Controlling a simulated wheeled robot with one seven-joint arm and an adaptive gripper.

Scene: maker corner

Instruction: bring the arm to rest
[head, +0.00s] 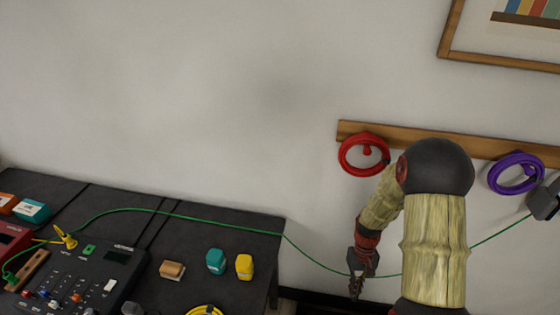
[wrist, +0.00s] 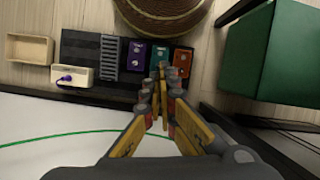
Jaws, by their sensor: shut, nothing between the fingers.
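My gripper (head: 357,284) is shut and empty. In the head view it hangs with its fingers pointing down, to the right of the dark table's right edge and in front of the white wall. My arm bends above it at the right of the picture. In the wrist view the closed fingers (wrist: 163,72) point towards a dark board on the floor, with nothing between them. Part of the green cable (head: 318,262) passes behind the gripper in the head view; I cannot tell whether they touch.
The dark table (head: 215,225) carries a black device (head: 85,275) and small coloured blocks. Red (head: 345,160) and purple (head: 492,178) cable coils hang on a wooden rail (head: 410,139). The wrist view shows a pedal board (wrist: 85,45), a woven basket (wrist: 160,14) and a green box (wrist: 275,55).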

